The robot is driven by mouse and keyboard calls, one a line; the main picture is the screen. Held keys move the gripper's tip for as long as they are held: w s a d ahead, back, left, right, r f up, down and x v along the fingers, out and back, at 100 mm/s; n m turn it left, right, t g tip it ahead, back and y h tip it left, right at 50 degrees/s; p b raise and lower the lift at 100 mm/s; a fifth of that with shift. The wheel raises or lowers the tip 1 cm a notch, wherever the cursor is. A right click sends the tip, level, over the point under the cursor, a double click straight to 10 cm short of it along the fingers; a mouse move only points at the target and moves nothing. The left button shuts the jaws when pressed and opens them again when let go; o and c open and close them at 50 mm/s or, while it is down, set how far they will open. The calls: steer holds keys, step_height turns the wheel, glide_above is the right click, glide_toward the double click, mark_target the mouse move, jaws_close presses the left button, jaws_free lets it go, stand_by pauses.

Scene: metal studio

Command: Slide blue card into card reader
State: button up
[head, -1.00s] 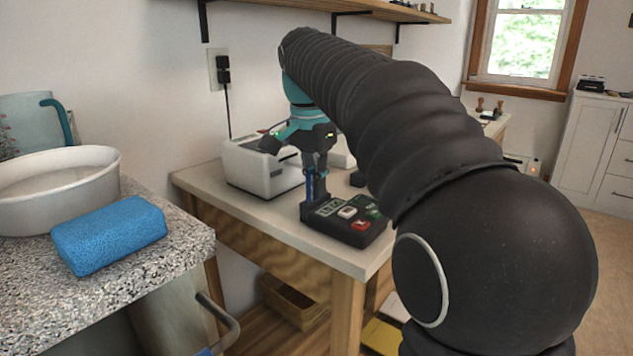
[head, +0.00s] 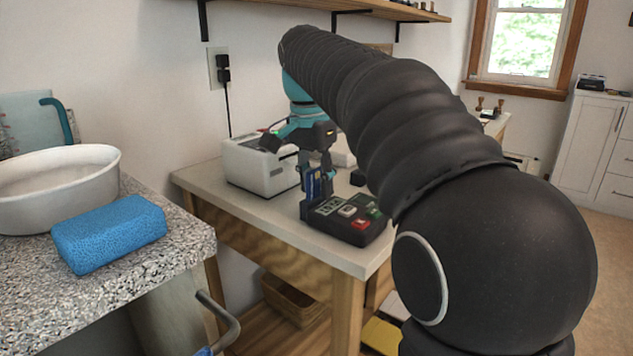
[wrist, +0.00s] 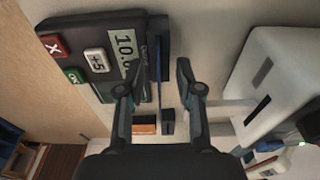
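The card reader (head: 337,232) is a dark box with coloured keys and a small display on the light table. In the wrist view the card reader (wrist: 77,66) lies at upper left, with its raised slot along its right side. The blue card (head: 313,187) stands upright at the slot; from above the blue card (wrist: 158,66) shows as a thin blue edge. My gripper (wrist: 158,75) is open, with one finger on each side of the card and gaps between. In the head view my gripper (head: 319,176) is over the slot. How deep the card sits is hidden.
A white printer-like machine (head: 255,167) stands close behind and left of the reader. Small dark and orange blocks (wrist: 145,125) lie near the fingers. A granite counter (head: 185,243) with a blue sponge (head: 108,234) and white bowl (head: 55,196) is at left.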

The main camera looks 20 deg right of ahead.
steer(key=shift+s+a+r, duration=0.15)
steer(key=shift+a+r, duration=0.05)
steer(key=shift+r, duration=1.65)
steer(key=shift+s+a+r, duration=0.1)
steer(key=shift+a+r, duration=0.05)
steer(key=shift+r, duration=1.65)
